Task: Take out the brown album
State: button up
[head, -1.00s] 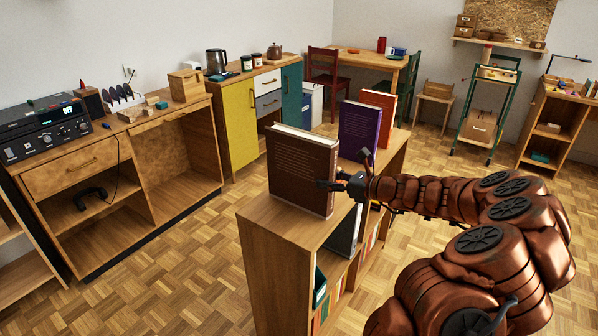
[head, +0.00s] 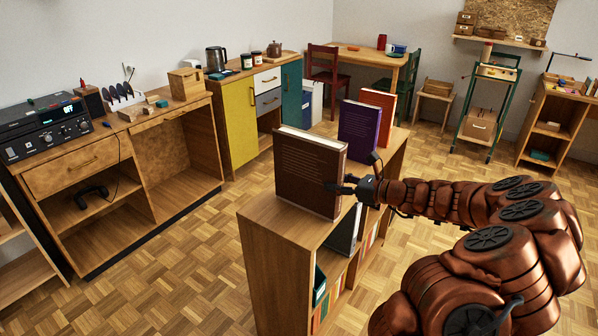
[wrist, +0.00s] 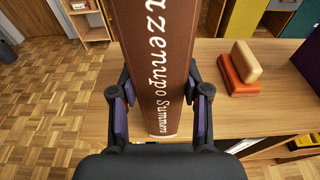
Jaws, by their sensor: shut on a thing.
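The brown album (head: 308,175) stands upright at the near end of the low bookcase's top (head: 262,222). In the wrist view its brown spine (wrist: 163,60) with white lettering runs between the fingers. My gripper (head: 340,188) reaches it from the right and is shut on it, one finger on each side. In the wrist view my gripper (wrist: 160,105) has its pads against the spine edges. I cannot tell whether the album's lower edge touches the top.
A purple book (head: 360,127) and an orange book (head: 380,103) stand farther back on the same top. Two small blocks, tan and orange (wrist: 236,78), lie beside the album. Open parquet floor (head: 190,265) lies left of the bookcase.

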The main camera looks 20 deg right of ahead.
jog(key=o, duration=1.4)
jog(key=shift+c, duration=0.5)
jog(key=shift+w, duration=0.1)
jog(key=shift+x, duration=0.95)
jog(key=shift+r, duration=0.15)
grip_shut()
